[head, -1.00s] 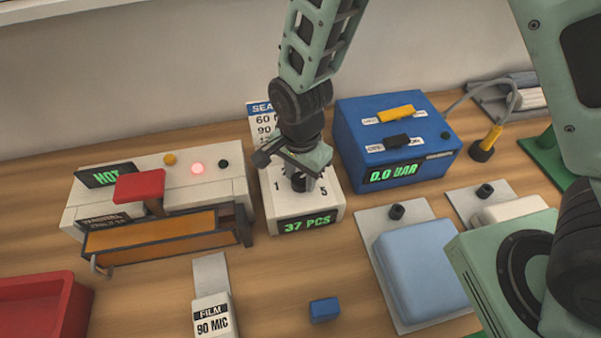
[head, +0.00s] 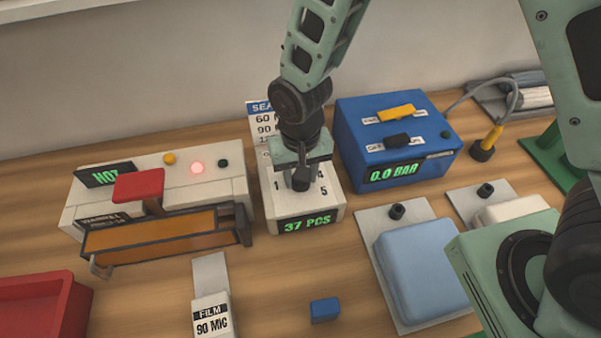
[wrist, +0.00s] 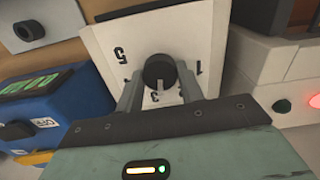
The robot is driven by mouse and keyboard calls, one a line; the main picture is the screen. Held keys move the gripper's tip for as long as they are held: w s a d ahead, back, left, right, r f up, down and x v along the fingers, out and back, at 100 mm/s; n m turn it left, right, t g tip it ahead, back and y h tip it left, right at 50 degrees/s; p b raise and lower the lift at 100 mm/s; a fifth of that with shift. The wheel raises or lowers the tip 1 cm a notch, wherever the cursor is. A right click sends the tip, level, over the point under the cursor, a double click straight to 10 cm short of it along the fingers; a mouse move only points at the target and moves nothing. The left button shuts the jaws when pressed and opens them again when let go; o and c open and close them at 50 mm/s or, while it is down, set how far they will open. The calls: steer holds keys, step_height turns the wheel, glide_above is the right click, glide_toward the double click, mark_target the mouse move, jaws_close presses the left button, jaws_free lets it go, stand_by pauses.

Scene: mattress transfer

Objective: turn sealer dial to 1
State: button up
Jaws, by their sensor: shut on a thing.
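The dial (wrist: 160,70) is a round black knob on a white box (head: 272,212) with a green "37 PCS" display, in the middle of the head view. Numbers ring the knob; 1 shows at left and 5 at right in the head view. My gripper (head: 300,182) points down over the box, its fingers shut on the knob's sides, as the wrist view (wrist: 158,90) shows. Where the dial points is unclear. The white sealer (head: 110,200) with a red-handled press stands left of the box; its display reads "HOT" and a red lamp is lit.
A blue unit (head: 347,150) reading "0.0 BAR" stands close right of the dial box. A settings card (head: 260,118) stands behind it. A film card (head: 211,315), a small blue block (head: 324,310), a red tray (head: 35,310) and a blue pad (head: 420,265) lie in front.

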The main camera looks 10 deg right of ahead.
steer(key=n, duration=0.4)
steer(key=shift+n, duration=0.3)
steer(key=n, duration=0.4)
steer(key=shift+n, duration=0.3)
steer(key=n, duration=0.4)
steer(key=shift+n+p, duration=0.55)
steer(key=shift+n, duration=1.55)
steer(key=o, duration=1)
step_height(320, 180, up, 18)
steer(key=shift+f, duration=0.25)
